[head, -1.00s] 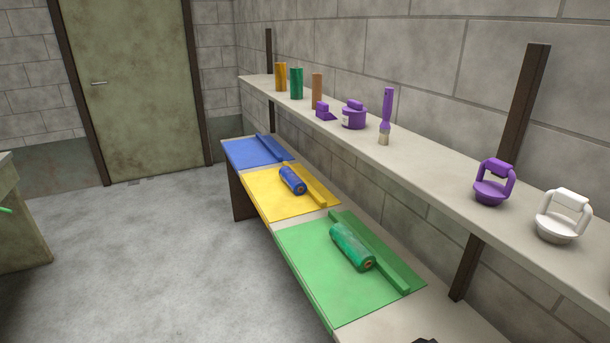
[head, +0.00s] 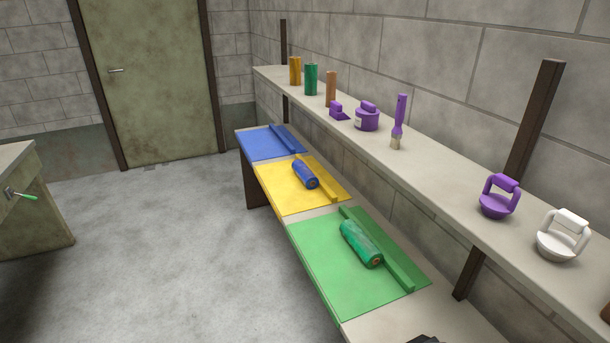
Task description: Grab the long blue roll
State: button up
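A blue roll (head: 305,174) lies on its side on the yellow mat (head: 283,201), on the low bench along the right wall. It is the only blue roll I can make out, and its near end shows a small orange-brown core. A longer green roll (head: 360,243) lies on the green mat (head: 325,275), nearer to me. My gripper is not recognisable in the head view, so I cannot see whether it is open or shut.
A blue mat (head: 262,146) lies at the bench's far end. Raised strips edge the mats. The shelf (head: 440,165) above holds upright rolls, purple items and a white handled cup (head: 563,236). A dark object (head: 427,339) is cut off below. The floor (head: 190,240) is clear.

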aim_at(311, 181)
jog(key=j, duration=0.85)
jog(key=i+j, duration=0.15)
jog(key=j, duration=0.15)
jog(key=i+j, duration=0.1)
jog(key=j, duration=0.2)
jog(key=i+j, duration=0.15)
jog(key=j, duration=0.15)
jog(key=i+j, duration=0.15)
jog(key=j, duration=0.15)
jog(key=i+j, duration=0.15)
jog(key=i, duration=0.25)
jog(key=i+j, duration=0.2)
jog(key=i, duration=0.25)
jog(key=i+j, duration=0.15)
jog(key=i, duration=0.25)
jog(key=i+l, duration=0.85)
jog(key=i, duration=0.5)
